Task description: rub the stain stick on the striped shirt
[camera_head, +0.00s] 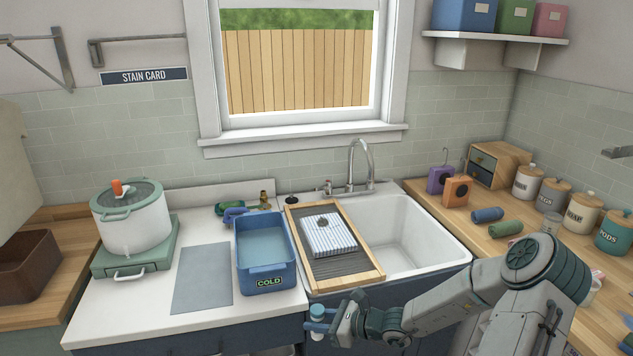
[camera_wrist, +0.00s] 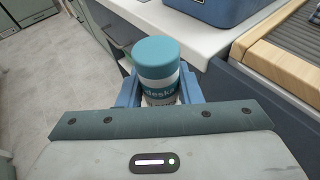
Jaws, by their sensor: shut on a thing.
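The striped shirt (camera_head: 338,241) lies folded on the ridged wooden washboard (camera_head: 372,275) over the sink, with a dark round stain on its top. My gripper (camera_head: 322,325) is shut on the stain stick (camera_head: 317,311), a white tube with a teal cap. The stick (camera_wrist: 158,62) also shows upright between the blue fingers in the wrist view, with part of its label readable. My gripper holds it in front of the counter edge, below and apart from the washboard and shirt. The lower part of the stick is hidden by my gripper in the wrist view.
A grey mat (camera_head: 202,278) and a lidded pot (camera_head: 132,220) are farther left. The sink basin (camera_head: 410,235) is open at right. Canisters, rolled cloths and small boxes crowd the right counter (camera_head: 470,226).

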